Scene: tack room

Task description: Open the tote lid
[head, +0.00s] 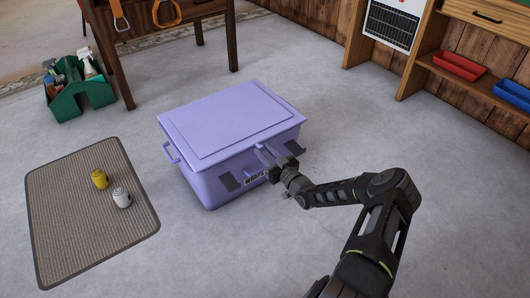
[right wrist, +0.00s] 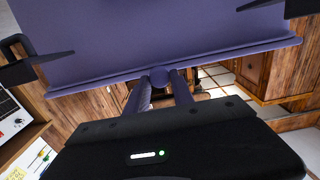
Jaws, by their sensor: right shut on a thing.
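The lilac tote (head: 215,187) stands on the floor in the middle of the head view, with a dark-lettered label on its front, partly hidden by my arm. Its lid (head: 232,120) lies flat and closed on top. My right gripper (head: 267,154) is at the middle of the lid's front edge, shut on the lid's handle. In the right wrist view the rounded purple handle (right wrist: 160,76) sits at the fingertips, below the purple lid edge (right wrist: 230,56). My left gripper is not in view.
A woven mat (head: 80,225) with a yellow jar (head: 100,179) and a white jar (head: 122,197) lies left of the tote. A green caddy (head: 75,103) and a wooden table (head: 215,8) stand behind. Wooden shelving with red (head: 459,66) and blue trays is at right.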

